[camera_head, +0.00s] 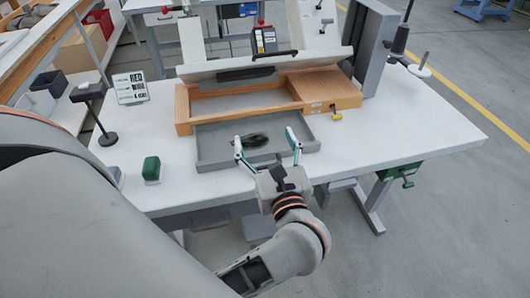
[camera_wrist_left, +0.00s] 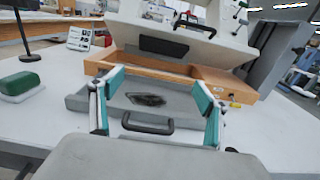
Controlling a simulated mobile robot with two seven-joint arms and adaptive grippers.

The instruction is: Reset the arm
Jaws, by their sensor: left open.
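My left gripper (camera_head: 266,143) is open, its two teal-lined fingers spread at the front of the grey drawer (camera_head: 215,147). In the left wrist view the gripper (camera_wrist_left: 157,88) has its fingers on either side of the drawer's black handle (camera_wrist_left: 147,123). Nothing is visibly clamped between them; I cannot tell whether a finger touches the drawer. The drawer is pulled out from the wooden press base (camera_head: 318,88), and a dark object (camera_head: 254,140) lies in it. My right gripper is not in view.
A green block (camera_head: 151,168), a black stand (camera_head: 108,138) and a small sign (camera_head: 131,88) are at the left.

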